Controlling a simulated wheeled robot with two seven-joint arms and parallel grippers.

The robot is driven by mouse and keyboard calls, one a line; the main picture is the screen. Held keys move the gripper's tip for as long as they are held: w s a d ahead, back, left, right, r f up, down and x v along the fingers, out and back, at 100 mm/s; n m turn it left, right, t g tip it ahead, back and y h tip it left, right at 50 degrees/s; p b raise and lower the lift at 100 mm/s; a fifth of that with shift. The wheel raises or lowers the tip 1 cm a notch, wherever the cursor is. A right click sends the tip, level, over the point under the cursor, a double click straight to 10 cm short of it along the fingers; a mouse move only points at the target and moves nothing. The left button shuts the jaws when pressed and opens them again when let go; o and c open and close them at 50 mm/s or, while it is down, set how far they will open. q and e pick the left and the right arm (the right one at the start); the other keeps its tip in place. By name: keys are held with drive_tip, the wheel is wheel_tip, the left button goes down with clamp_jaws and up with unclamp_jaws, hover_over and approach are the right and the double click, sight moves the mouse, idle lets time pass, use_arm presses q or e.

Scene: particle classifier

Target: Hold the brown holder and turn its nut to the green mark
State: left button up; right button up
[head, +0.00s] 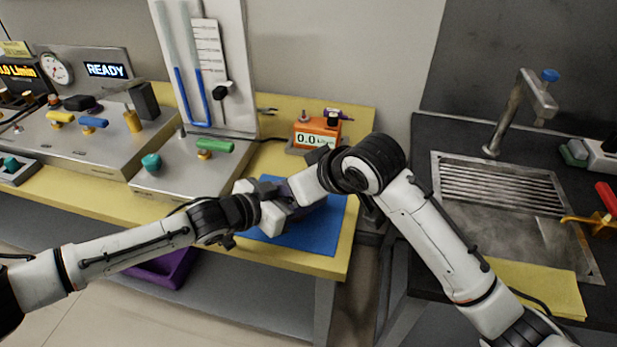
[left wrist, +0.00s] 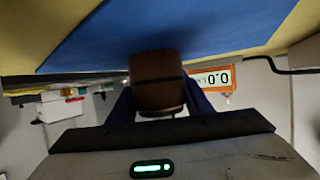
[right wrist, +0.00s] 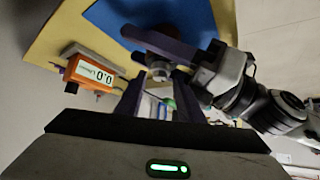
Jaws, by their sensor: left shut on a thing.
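The brown holder (left wrist: 155,75) is a short cylinder between the two dark blue fingers of my left gripper (left wrist: 160,104), which is shut on it above the blue mat (head: 300,238). In the right wrist view a grey round end (right wrist: 160,71), likely the nut, shows beside the left gripper's fingers. My right gripper (right wrist: 158,85) points at this end with its fingers apart, one on either side of or just short of it; contact cannot be told. In the head view my grippers meet and hide the holder. I cannot make out the green mark.
An orange meter (head: 317,133) reading 0.0 stands behind the mat. A metal box with a green-handled valve (head: 210,146) and a tube panel (head: 205,70) stand to the left. A sink (head: 500,210) with a tap is at right. The yellow bench (head: 330,265) has a front edge close by.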

drive_tip(key=v, duration=1.1)
use_arm(q)
drive_tip(key=o, duration=1.7)
drive_tip(key=shift+a, duration=0.1)
drive_tip(key=v, duration=1.2)
